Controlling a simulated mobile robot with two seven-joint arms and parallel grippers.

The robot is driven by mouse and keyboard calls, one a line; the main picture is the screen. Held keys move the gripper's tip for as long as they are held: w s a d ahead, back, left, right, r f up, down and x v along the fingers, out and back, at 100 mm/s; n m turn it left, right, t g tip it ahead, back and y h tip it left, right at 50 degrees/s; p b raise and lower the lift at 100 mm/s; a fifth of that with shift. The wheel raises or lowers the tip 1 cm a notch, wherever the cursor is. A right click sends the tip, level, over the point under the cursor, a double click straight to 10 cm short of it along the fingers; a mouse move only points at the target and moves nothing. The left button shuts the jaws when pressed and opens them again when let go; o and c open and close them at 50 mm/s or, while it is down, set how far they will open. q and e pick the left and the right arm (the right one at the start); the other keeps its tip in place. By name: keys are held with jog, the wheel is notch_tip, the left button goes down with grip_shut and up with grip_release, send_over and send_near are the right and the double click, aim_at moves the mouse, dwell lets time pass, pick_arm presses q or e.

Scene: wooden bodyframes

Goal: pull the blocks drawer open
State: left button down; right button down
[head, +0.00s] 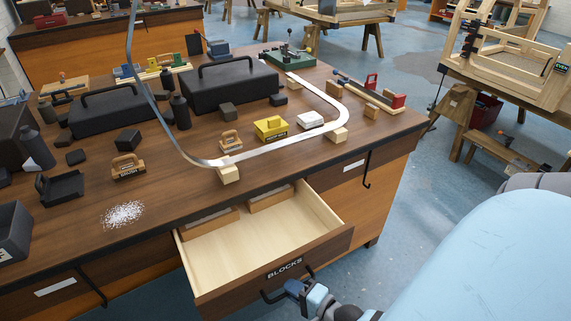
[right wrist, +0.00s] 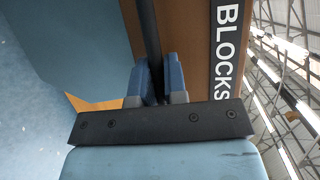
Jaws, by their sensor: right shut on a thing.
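The blocks drawer (head: 237,249) is pulled out from the workbench, and its pale wooden inside shows. Its dark front carries the word BLOCKS, which also shows on the drawer front in the right wrist view (right wrist: 224,60). My right gripper (head: 295,288) is at the drawer front, shut on the black bar handle (head: 272,297). In the right wrist view the blue fingers (right wrist: 158,82) stand on either side of the dark handle bar (right wrist: 149,40). Two wooden pieces (head: 210,222) lie at the back of the drawer. My left gripper is not in view.
The workbench top (head: 170,205) holds black cases, small blocks, a yellow tool (head: 270,128) and a curved metal strip (head: 290,146). White powder (head: 123,214) lies near the front edge. Other closed drawers flank the open one.

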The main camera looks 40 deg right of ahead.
jog(key=shift+s, duration=0.2)
jog(key=c, duration=1.2)
grip_release()
jog(key=v, duration=1.3)
jog(key=shift+s+d+b, duration=0.15)
jog(key=shift+s+b, duration=0.2)
jog(key=shift+s, duration=0.05)
